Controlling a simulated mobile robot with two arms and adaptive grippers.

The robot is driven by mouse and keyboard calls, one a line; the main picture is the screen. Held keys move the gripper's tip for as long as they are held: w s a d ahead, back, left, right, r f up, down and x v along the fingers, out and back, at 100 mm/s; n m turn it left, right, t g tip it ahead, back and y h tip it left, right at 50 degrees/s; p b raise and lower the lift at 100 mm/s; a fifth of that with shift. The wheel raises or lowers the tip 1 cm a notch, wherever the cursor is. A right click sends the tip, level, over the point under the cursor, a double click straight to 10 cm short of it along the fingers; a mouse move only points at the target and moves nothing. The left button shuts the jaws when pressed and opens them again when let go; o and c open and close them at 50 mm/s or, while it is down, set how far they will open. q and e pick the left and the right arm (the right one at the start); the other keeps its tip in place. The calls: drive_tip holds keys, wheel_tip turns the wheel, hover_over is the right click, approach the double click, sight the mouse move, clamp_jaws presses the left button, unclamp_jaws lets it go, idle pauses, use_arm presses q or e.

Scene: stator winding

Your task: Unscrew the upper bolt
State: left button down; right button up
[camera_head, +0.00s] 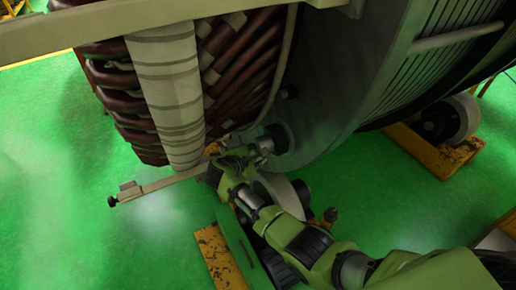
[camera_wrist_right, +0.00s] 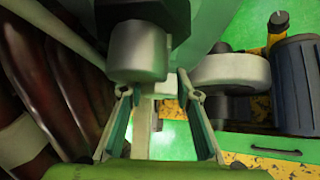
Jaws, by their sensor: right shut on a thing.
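My right gripper (camera_head: 258,147) reaches in from the lower right to the lower edge of the stator (camera_head: 335,90). A dark block (camera_wrist_right: 130,15) sits directly above the bolt head. I cannot tell whether the held bolt is the upper one. My left gripper is not in view.
A pale bar (camera_head: 160,186) with a black knob (camera_head: 112,202) sticks out left, just above the green floor (camera_head: 60,225). Brown coils (camera_head: 235,60) with white wrapping (camera_head: 172,90) hang close left. Yellow supports with rollers (camera_head: 450,118) stand below the stator. Open floor lies left.

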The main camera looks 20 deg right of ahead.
drive_tip(key=shift+n+g+p, duration=0.3)
drive_tip(key=shift+n+g, duration=0.3)
drive_tip(key=shift+g, duration=0.3)
drive_tip(key=o, duration=1.1)
drive_tip(key=shift+v, duration=3.75)
drive_tip(key=shift+w, duration=0.1)
